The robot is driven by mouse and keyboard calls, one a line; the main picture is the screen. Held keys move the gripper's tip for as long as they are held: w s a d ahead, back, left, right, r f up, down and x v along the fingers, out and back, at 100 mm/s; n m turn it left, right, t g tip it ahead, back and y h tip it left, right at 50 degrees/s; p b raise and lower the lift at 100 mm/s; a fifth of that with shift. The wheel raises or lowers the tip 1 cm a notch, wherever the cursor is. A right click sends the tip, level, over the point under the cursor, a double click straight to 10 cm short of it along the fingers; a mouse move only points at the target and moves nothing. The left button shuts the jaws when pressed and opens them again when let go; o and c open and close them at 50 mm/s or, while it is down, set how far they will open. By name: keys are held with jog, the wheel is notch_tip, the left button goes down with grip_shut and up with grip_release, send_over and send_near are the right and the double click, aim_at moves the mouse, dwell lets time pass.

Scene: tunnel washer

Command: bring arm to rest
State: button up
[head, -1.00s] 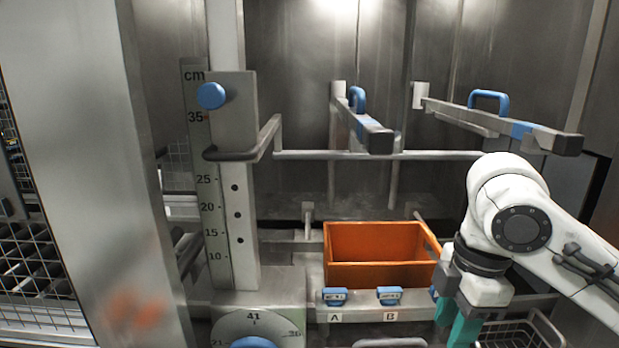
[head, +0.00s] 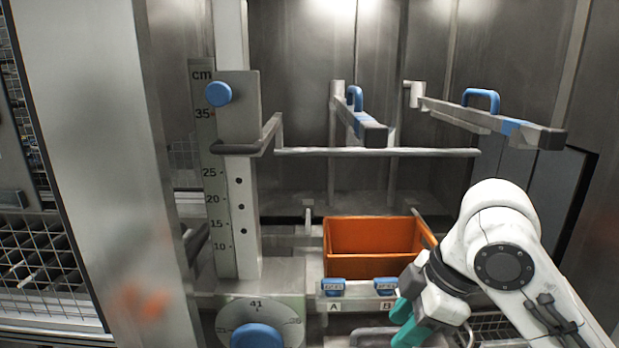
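My gripper (head: 404,322), with two teal fingers, is at the lower right in the head view, at the end of my white arm. It is in front of the orange bin (head: 372,264) and near the blue clip labelled B (head: 386,286). The fingers look apart, with nothing seen between them. Their lower ends are close to the bottom edge of the picture. The arm is bent, with its elbow side toward the right.
The orange bin stands behind a rail with blue clips, one labelled A (head: 334,287). A height scale post (head: 228,190) and dial (head: 258,318) are at left. Two blue-handled bars (head: 363,128) (head: 500,125) jut out above. A wire basket (head: 492,326) is at lower right.

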jog(key=s+a+f+m+t+y, duration=0.2)
jog(key=a+f+m+y, duration=0.15)
jog(key=f+m, duration=0.35)
jog(key=s+d+f+m+h, duration=0.1)
jog(key=s+d+f+m, duration=0.1)
jog(key=s+f, duration=0.35)
jog(key=s+d+f+m+h, duration=0.2)
jog(key=s+f+m, duration=0.1)
jog(key=f, duration=0.5)
jog(key=s+d+f+m+g+h, duration=0.1)
jog(key=s+d+f, duration=0.4)
jog(key=s, duration=0.5)
jog(key=s+d+f+m+g+h, duration=0.2)
jog(key=s+d+f+m+h, duration=0.1)
jog(key=s+d, duration=0.4)
notch_tip(320, 180, down, 2)
jog(key=s+m, duration=0.1)
jog(key=s, duration=0.2)
jog(key=shift+d+f+h, duration=0.25)
jog(key=shift+d+h, duration=0.1)
jog(key=shift+d, duration=0.05)
